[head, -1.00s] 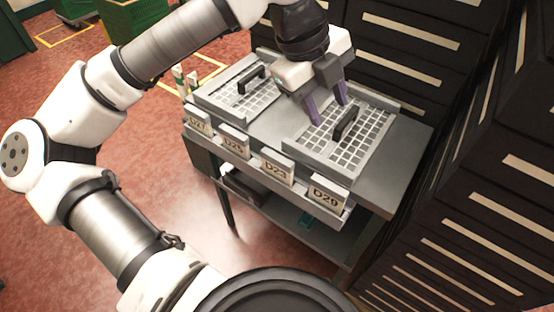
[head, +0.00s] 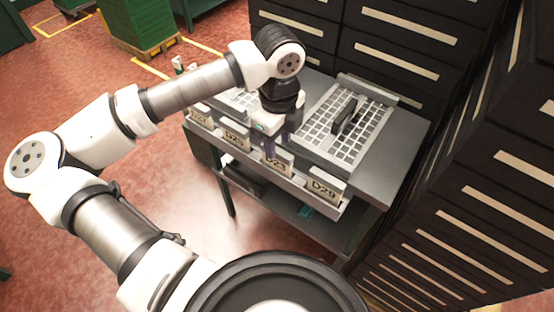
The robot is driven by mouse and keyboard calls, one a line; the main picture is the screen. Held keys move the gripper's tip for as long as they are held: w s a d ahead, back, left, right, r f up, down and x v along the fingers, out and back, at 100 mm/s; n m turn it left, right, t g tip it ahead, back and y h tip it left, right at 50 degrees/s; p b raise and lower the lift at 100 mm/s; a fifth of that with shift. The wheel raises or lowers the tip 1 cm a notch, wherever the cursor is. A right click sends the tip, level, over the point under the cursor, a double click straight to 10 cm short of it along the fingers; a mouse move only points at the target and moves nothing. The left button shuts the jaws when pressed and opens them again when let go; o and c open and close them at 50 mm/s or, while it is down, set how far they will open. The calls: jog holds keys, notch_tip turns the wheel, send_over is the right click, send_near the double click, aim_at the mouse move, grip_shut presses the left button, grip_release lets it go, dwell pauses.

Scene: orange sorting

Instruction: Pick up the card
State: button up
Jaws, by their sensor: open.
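Several pale cards stand in a row along the table's front edge. They are D27 (head: 200,115), D25 (head: 234,136), one that seems to read D23 (head: 278,163) and D29 (head: 325,188). My gripper (head: 267,148) points down at the D23 card, its purple fingers open near the card's top edge. I cannot tell whether the fingers touch the card or stand on both sides of it. Part of the card's upper edge is hidden by the gripper.
A grey table (head: 392,150) carries the cards. A gridded tray (head: 318,110) with a black handle (head: 346,114) lies behind them, and a second tray (head: 238,98) is partly hidden by my arm. Dark drawer cabinets (head: 400,62) close off the back and right.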

aim_at(277, 149)
notch_tip(277, 149, down, 4)
jog(key=shift+a+p, duration=0.15)
jog(key=shift+p, duration=0.45)
jog(key=shift+c, duration=0.3)
grip_shut()
